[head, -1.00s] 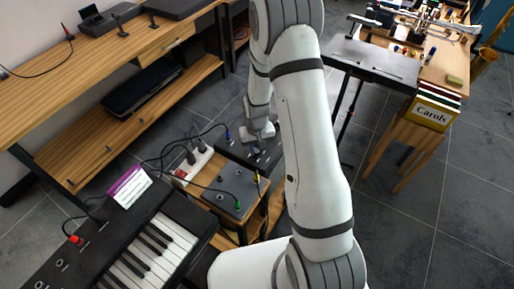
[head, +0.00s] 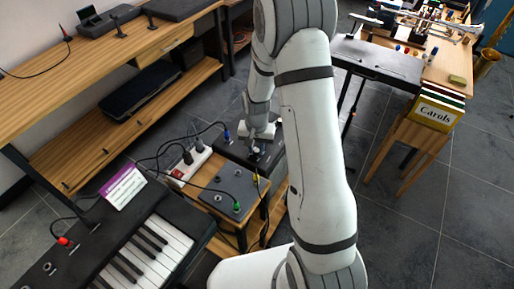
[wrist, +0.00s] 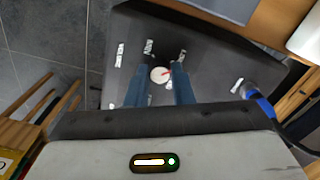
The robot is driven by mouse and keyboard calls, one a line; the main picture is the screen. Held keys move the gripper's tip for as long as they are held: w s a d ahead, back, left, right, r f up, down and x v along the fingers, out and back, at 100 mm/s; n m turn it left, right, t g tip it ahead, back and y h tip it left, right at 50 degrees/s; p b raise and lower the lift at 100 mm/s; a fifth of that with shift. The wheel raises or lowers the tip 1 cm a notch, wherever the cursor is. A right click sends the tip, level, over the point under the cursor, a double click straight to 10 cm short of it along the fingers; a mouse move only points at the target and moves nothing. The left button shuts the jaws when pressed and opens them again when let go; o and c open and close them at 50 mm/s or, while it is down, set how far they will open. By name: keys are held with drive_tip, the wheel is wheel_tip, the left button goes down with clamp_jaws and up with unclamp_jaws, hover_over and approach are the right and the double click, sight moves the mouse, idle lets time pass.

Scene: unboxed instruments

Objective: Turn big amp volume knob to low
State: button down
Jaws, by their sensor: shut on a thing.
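The big amp (head: 236,150) is a dark box on the floor side of the wooden stand, partly hidden by my arm in the head view. Its dark panel (wrist: 215,75) fills the middle of the wrist view, with small white labels. A round white knob with a red mark (wrist: 160,74) sits on the panel. My gripper (wrist: 160,77) has its two blue-grey fingers on either side of this knob, shut on it. In the head view my gripper (head: 256,150) is down at the amp's top.
A grey box (head: 228,188) with green and yellow plugs stands on a wooden stand close by. A white power strip (head: 190,165) and cables lie beside it. A keyboard (head: 150,245) is at front left. A blue plug (wrist: 250,92) is at the amp's right.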

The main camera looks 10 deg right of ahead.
sight(257, 150)
drive_tip(key=c, duration=1.3)
unclamp_jaws()
drive_tip(key=shift+o, duration=0.2)
wheel_tip(257, 150, up, 7)
drive_tip(key=shift+f+b, duration=0.15)
drive_tip(key=shift+b, duration=0.2)
drive_tip(key=shift+r, duration=0.6)
drive_tip(key=shift+s+r, duration=0.1)
drive_tip(key=shift+r, duration=0.2)
drive_tip(key=s+d+r+n+t, duration=0.1)
drive_tip(key=s+r+n+t, duration=0.2)
drive_tip(key=s+r, duration=1.4)
drive_tip(key=s+n, duration=0.1)
drive_tip(key=s, duration=0.3)
drive_tip(key=shift+r+n, duration=0.25)
drive_tip(key=shift+n, duration=0.05)
